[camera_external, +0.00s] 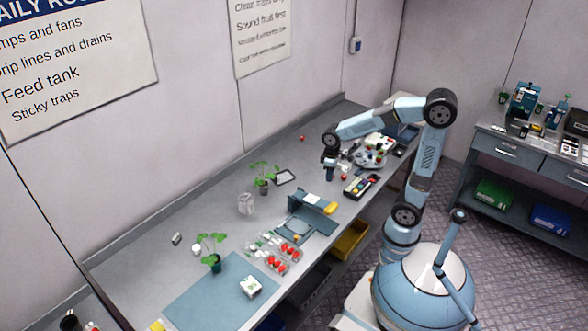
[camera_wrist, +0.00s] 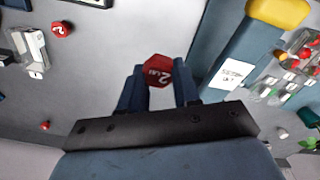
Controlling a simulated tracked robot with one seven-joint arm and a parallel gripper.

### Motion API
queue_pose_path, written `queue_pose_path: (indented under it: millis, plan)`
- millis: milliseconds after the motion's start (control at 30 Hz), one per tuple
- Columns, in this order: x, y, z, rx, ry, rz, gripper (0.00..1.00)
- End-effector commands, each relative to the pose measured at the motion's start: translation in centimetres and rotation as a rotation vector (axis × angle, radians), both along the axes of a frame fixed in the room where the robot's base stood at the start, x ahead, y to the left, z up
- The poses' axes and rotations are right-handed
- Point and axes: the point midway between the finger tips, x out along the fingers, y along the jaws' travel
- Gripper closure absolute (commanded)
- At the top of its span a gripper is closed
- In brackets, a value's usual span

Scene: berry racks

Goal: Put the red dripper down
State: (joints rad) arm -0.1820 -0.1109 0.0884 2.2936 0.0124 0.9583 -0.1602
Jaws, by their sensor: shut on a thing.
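The red dripper (camera_wrist: 158,70) is a small red octagonal piece with a white "2" on its face. My gripper (camera_wrist: 158,92) is shut on it, with one dark blue finger on each side. In the external view my gripper (camera_external: 330,172) points down over the long grey bench, left of the black tray with coloured pieces. The held dripper cannot be made out clearly there. How far it is above the bench top is hard to tell. A second red piece marked "2" (camera_wrist: 60,28) lies on the bench in the wrist view.
A blue-grey stand (camera_wrist: 222,75) with a white label and yellow block (camera_wrist: 278,12) is close on the right in the wrist view. Clear boxes of berries (camera_external: 283,257) lie beyond it. A grey device (camera_wrist: 32,50) stands left. Bare bench (camera_wrist: 100,80) lies between.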

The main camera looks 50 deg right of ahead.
Motion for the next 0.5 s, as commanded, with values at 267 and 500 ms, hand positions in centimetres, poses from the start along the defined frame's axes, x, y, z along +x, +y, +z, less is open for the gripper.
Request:
queue_pose_path:
  millis: [267, 500]
  plan:
    - [0.8, 1.5, 3.1, 0.000, 0.001, 0.008, 0.96]
    - [2.4, 5.0, 3.7, -0.001, 0.000, 0.019, 0.96]
